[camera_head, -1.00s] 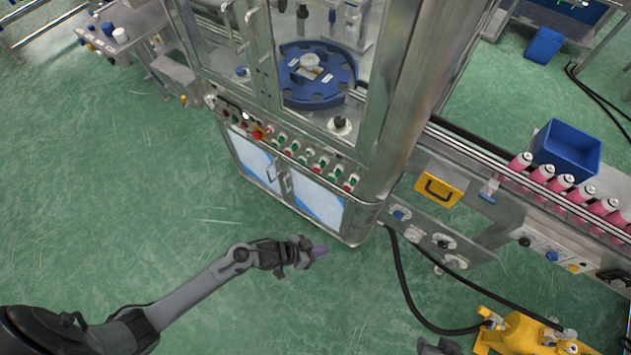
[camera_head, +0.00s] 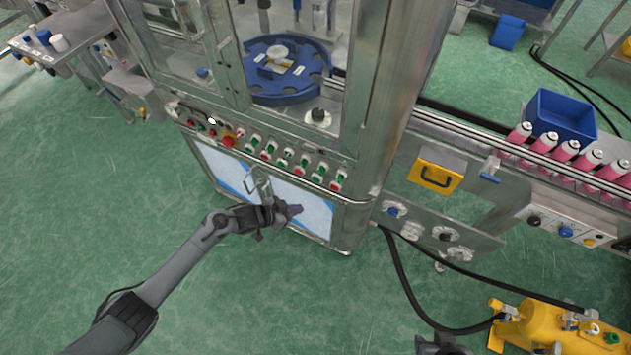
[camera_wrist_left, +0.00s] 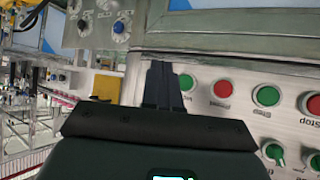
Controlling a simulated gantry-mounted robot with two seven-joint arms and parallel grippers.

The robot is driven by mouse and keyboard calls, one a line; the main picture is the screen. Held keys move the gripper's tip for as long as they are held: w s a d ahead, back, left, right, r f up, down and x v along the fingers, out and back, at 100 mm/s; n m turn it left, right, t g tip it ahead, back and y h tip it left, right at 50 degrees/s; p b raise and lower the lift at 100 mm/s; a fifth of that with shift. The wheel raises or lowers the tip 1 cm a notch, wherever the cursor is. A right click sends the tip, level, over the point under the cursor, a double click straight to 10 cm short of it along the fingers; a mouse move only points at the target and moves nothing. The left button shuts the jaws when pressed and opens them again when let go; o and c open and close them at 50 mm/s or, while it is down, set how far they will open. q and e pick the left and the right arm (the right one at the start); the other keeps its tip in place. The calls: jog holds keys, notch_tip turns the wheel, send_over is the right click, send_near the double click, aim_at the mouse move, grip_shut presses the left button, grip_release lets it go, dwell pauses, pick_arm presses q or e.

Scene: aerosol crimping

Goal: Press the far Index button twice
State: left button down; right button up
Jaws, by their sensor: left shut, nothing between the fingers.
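My left gripper (camera_head: 296,210) is shut and empty in front of the machine's lower cabinet, below the right part of the control panel (camera_head: 262,146). In the left wrist view its dark fingers (camera_wrist_left: 162,85) are together and appear just beside a green button (camera_wrist_left: 186,82) at the end of a row. That button's label is partly covered and upside down, so I cannot confirm it reads Index. Contact is not visible. A red button (camera_wrist_left: 221,90) and another green button (camera_wrist_left: 267,96) follow along the row. My right gripper (camera_head: 441,345) barely shows at the bottom edge; its jaws are unclear.
Cabinet door handles (camera_head: 258,181) stick out near my left arm. The blue rotary table (camera_head: 290,88) is behind the machine's glass. A conveyor with pink cans (camera_head: 541,146) and a blue bin (camera_head: 562,119) are at right. A yellow pump (camera_head: 550,325) and black hose lie on the floor.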

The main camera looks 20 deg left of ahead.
aim_at(316, 179)
pick_arm(q)
jog(key=shift+w, duration=0.1)
jog(key=w+d+b, duration=0.1)
jog(key=w+b, duration=0.6)
jog(key=w, duration=0.1)
jog(key=shift+w+d, duration=0.2)
jog(key=shift+d, duration=0.05)
dwell(0.8)
dwell(0.9)
jog(key=shift+w, duration=0.15)
dwell(0.4)
jog(key=shift+w+b, duration=0.3)
jog(key=shift+b, duration=0.05)
